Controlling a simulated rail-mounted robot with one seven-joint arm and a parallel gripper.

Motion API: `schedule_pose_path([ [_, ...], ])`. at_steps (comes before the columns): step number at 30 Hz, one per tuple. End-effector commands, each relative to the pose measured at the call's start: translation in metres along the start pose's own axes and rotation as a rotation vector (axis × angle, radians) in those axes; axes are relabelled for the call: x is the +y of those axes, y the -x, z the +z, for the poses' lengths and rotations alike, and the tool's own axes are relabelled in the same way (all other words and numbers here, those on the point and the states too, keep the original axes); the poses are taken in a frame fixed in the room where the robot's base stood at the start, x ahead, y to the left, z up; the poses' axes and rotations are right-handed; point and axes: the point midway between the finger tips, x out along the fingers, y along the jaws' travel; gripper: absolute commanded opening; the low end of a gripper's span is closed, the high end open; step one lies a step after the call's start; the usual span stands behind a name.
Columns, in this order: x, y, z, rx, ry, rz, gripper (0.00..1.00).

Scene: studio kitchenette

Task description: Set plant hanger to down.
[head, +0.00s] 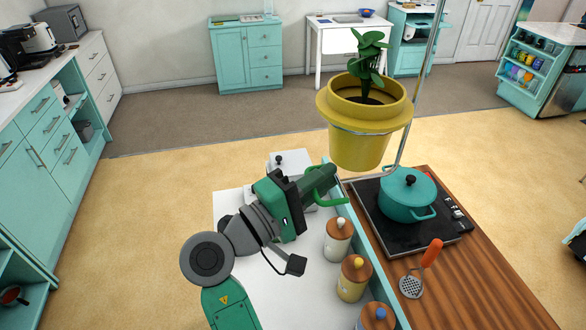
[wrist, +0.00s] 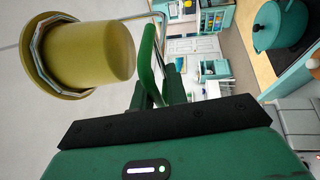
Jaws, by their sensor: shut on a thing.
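The plant hanger has a yellow pot (head: 362,140) with a leafy green plant (head: 368,65), held by a ring on a thin metal rod (head: 417,90). The pot hangs upright above the counter, left of and higher than the teal cooking pot. My gripper (head: 322,182) is just below and left of the yellow pot, shut on a green loop handle (head: 332,203). In the wrist view the handle (wrist: 148,55) rises between the fingers, beside the yellow pot (wrist: 90,52). The exact finger contact is partly hidden, and I cannot tell how the handle joins the rod.
A teal lidded pot (head: 407,194) stands on a black hob (head: 395,235) at right. A slotted turner (head: 420,268) lies on the wooden counter (head: 475,290). Lidded jars (head: 352,280) line the teal ledge near my arm. Open floor (head: 190,175) lies beyond.

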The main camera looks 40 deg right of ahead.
Motion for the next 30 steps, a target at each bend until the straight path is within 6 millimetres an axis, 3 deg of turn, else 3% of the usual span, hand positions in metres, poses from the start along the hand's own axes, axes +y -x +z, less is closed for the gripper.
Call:
schedule_pose_path([
  [4, -0.009, -0.003, 0.001, -0.006, 0.003, 0.002, 0.0],
  [15, -0.01, -0.004, 0.002, -0.008, 0.005, 0.001, 0.0],
  [16, -0.01, -0.004, 0.002, -0.008, 0.005, 0.001, 0.19],
  [18, -0.01, -0.005, 0.002, -0.009, 0.004, 0.001, 0.31],
  [26, -0.01, -0.005, 0.003, -0.012, 0.003, 0.0, 0.31],
  [30, -0.01, 0.014, 0.002, -0.009, 0.003, 0.001, 0.31],
])
